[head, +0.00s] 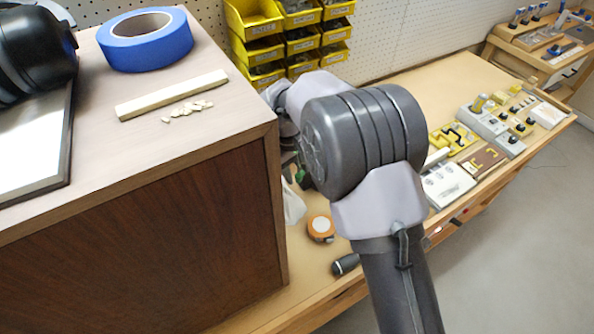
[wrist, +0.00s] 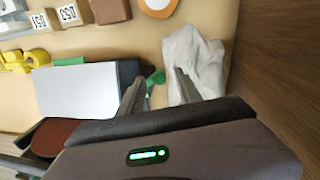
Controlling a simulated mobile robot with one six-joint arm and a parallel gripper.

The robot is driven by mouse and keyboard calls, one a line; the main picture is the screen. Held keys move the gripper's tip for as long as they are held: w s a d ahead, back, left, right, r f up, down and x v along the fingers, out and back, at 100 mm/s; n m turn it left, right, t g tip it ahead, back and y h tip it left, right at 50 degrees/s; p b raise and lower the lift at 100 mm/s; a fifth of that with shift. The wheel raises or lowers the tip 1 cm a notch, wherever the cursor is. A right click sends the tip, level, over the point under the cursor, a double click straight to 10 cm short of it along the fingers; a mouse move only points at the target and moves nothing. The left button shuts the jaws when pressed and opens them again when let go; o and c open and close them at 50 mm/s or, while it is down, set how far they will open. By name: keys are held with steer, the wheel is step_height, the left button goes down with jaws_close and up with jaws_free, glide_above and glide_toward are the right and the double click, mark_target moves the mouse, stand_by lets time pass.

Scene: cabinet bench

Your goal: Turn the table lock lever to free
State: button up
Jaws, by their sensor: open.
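My gripper (wrist: 160,78) is open in the wrist view, its two dark fingers apart with no object clearly held. A small green part (wrist: 156,76), lever-like, shows between the fingertips, beside the dark end of a pale grey box (wrist: 75,92). I cannot tell whether this green part is the table lock lever, which way it is set, or whether a finger touches it. In the head view a bit of green (head: 303,176) shows beside the wooden cabinet. My arm hides most of the gripper there.
A crumpled whitish cloth or bag (wrist: 195,60) lies by the right finger. The wooden cabinet (head: 150,245) stands close on the left, with blue tape (head: 146,40) on top. An orange-rimmed round item (head: 320,228) lies on the bench. Several fixtures (head: 485,122) line the bench's right side.

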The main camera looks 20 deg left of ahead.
step_height(320, 180, up, 16)
steer(key=s+a+p, duration=0.1)
steer(key=s+p, duration=0.1)
steer(key=p, duration=0.3)
steer(key=shift+a+r, duration=0.15)
steer(key=shift+r, duration=0.1)
steer(key=s+d+r+m+t+y+b, duration=0.1)
steer(key=s+d+r+m+b, duration=0.35)
steer(key=d, duration=0.75)
steer(key=s+d+r+m+t+y+b, duration=0.15)
steer(key=s+d+r+m, duration=0.45)
steer(key=d, duration=0.6)
steer(key=s+d+f+m+t+b, duration=0.1)
steer(key=s+d+f+m, duration=0.1)
steer(key=s, duration=0.4)
steer(key=s+d+f+m+t, duration=0.1)
steer(key=s+d+f+m, duration=0.2)
steer(key=s+f, duration=0.2)
steer(key=shift+s+b, duration=0.4)
